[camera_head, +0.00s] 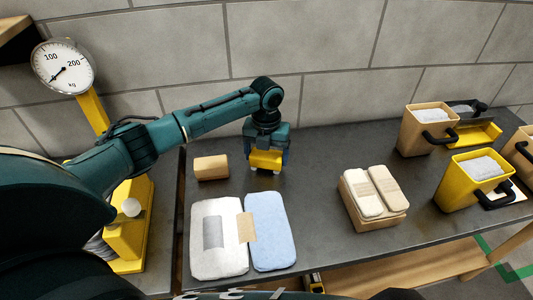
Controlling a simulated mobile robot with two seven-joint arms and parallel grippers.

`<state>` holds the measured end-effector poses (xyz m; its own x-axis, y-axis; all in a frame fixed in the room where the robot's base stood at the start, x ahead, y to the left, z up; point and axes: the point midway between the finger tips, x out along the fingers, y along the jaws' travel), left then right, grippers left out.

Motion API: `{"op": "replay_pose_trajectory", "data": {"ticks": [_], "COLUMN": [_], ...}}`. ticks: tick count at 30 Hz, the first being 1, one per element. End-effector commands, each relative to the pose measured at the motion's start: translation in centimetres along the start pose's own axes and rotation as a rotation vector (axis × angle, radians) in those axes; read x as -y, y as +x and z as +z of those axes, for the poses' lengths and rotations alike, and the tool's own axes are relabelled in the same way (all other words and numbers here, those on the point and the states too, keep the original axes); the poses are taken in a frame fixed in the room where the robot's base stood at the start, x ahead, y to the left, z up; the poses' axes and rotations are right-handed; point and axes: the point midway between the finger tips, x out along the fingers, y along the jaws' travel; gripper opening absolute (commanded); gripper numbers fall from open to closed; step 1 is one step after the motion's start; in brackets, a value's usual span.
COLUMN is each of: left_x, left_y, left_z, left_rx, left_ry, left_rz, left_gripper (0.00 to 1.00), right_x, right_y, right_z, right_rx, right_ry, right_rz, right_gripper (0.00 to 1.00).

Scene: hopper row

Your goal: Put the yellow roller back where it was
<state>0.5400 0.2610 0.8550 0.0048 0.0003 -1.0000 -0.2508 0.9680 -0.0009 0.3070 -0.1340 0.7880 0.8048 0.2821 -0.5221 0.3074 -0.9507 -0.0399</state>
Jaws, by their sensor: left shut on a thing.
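My left gripper (266,158) points down over the table's back left part and is shut on the yellow roller (265,160). The roller shows as a yellow block between the fingers, partly hidden by the gripper body. I cannot tell whether it touches the table or hangs just above it. My right gripper is not in view.
A tan block (211,168) lies left of my left gripper. White (219,255) and blue (270,232) pads lie in front. A box with two pale packs (372,213) stands right of centre. Tan (428,130) and yellow (472,182) hoppers stand at right. A dial scale (64,68) is at left.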

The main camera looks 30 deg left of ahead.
Motion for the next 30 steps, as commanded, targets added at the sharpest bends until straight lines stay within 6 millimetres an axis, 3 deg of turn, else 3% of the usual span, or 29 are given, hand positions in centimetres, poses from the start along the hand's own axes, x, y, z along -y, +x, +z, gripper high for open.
{"op": "replay_pose_trajectory", "data": {"ticks": [2,3,9,20,30], "left_x": [0.0,0.0,0.0,0.0,0.0], "left_y": [0.2,0.3,0.2,-0.6,-7.4], "left_z": [0.0,0.0,0.0,0.1,0.1], "left_rx": [0.0,0.0,0.0,0.002,0.003], "left_ry": [0.0,0.0,0.0,-0.001,-0.001], "left_rz": [-0.001,-0.001,-0.001,-0.001,-0.003], "left_gripper": [0.54,0.82,0.99,1.0,1.0], "right_x": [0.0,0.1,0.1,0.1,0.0], "right_y": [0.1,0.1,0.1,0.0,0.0], "right_z": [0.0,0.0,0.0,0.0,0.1], "right_rx": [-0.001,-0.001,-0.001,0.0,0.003], "right_ry": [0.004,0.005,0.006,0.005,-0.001], "right_rz": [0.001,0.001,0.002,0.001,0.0], "right_gripper": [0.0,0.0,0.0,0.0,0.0]}}
